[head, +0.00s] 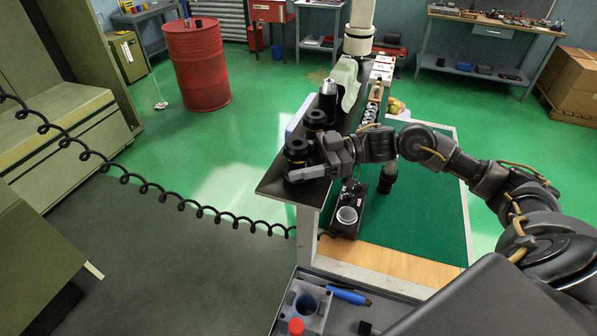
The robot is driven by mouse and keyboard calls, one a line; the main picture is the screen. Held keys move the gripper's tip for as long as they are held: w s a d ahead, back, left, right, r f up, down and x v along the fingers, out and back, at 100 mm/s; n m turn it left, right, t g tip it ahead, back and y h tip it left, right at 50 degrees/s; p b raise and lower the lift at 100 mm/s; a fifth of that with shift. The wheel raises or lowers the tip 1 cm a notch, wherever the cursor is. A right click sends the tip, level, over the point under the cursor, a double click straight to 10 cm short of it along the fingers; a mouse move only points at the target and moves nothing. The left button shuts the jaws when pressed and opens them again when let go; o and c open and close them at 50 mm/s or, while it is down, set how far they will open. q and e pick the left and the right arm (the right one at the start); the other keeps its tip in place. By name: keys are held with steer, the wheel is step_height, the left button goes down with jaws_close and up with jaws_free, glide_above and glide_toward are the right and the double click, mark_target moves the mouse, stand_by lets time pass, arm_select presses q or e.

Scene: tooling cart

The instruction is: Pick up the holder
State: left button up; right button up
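Several black tool holders stand upright on the narrow dark shelf (275,187). The nearest holder (297,147) is a squat black cylinder with a yellowish band, at the shelf's front end. A second holder (316,119) stands just behind it, and a taller one with a metallic top (328,92) stands farther back. My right gripper (306,168) reaches in from the right at the nearest holder. One grey finger lies across the near side of its lower part; the other finger is hidden, so its grip is unclear. My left gripper is out of view.
A green-topped bench (425,215) lies right of the shelf, with a black device (347,213) on it. A grey tray (340,318) below holds a block and a blue tool (348,296). A coiled black cable (215,212) hangs across the left. A red drum (197,70) stands behind.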

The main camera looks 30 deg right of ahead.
steer(key=shift+w, duration=0.1)
steer(key=c, duration=1.2)
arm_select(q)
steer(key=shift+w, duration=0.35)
arm_select(e)
steer(key=shift+r, duration=0.15)
jaws_close()
steer(key=shift+w+r, duration=0.1)
steer(key=shift+r+b, duration=0.3)
steer(key=shift+r, duration=0.35)
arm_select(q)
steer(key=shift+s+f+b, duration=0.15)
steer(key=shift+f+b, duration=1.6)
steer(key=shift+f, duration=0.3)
arm_select(e)
step_height(320, 180, up, 16)
steer(key=shift+r, duration=0.25)
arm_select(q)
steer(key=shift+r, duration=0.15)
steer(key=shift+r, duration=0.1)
